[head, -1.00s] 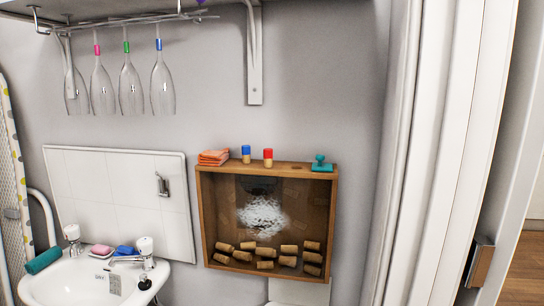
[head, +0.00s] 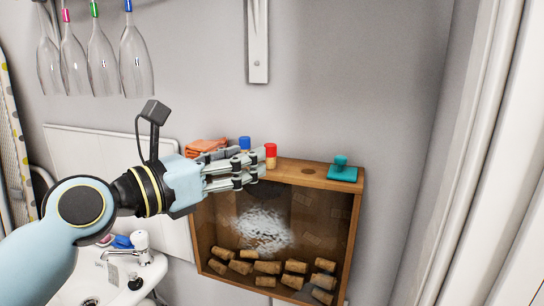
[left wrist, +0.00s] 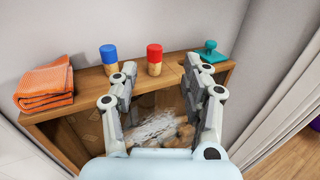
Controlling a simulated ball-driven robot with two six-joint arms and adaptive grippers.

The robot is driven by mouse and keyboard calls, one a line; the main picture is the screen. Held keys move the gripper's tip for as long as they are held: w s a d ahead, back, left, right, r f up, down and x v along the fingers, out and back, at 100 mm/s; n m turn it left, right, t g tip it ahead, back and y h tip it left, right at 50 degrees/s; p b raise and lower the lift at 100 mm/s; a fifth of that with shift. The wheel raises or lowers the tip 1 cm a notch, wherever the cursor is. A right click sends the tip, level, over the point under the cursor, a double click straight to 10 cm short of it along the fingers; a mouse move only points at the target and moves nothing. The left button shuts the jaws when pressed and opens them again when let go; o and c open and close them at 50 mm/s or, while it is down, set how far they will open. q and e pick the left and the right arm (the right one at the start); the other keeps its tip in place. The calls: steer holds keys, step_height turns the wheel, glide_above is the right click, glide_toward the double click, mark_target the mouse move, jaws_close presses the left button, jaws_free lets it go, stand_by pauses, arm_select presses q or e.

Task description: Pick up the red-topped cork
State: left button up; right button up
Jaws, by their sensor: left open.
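The red-topped cork (head: 271,155) stands upright on top of the wooden box, just beyond my left gripper's fingertips in the head view. In the left wrist view the red-topped cork (left wrist: 154,60) stands ahead, between the lines of the two fingers. My left gripper (head: 258,168) is open and empty at the box's front top edge; its fingers also show in the left wrist view (left wrist: 157,82). A blue-topped cork (left wrist: 109,58) stands left of the red one, partly behind my fingers in the head view (head: 244,143). My right gripper is not in view.
The wooden box (head: 352,215) on the wall holds several loose corks (head: 267,267). A folded orange cloth (left wrist: 45,85) lies left on its top, and a teal stamp-like object (head: 342,170) stands right. Hanging glasses (head: 102,62) are at upper left; a sink (head: 80,288) is below.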

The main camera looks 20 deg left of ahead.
mark_target(270, 145)
arm_select(q)
steer(key=shift+x, duration=1.25)
steer(key=shift+w, duration=0.35)
steer(key=x, duration=0.4)
steer(key=shift+w+a+r, duration=0.1)
steer(key=shift+w, duration=0.35)
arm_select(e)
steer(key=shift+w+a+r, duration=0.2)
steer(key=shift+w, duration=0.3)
arm_select(q)
steer(key=shift+s+a, duration=0.1)
steer(key=shift+s, duration=0.05)
steer(key=c, duration=1)
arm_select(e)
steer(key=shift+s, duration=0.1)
arm_select(q)
jaws_close()
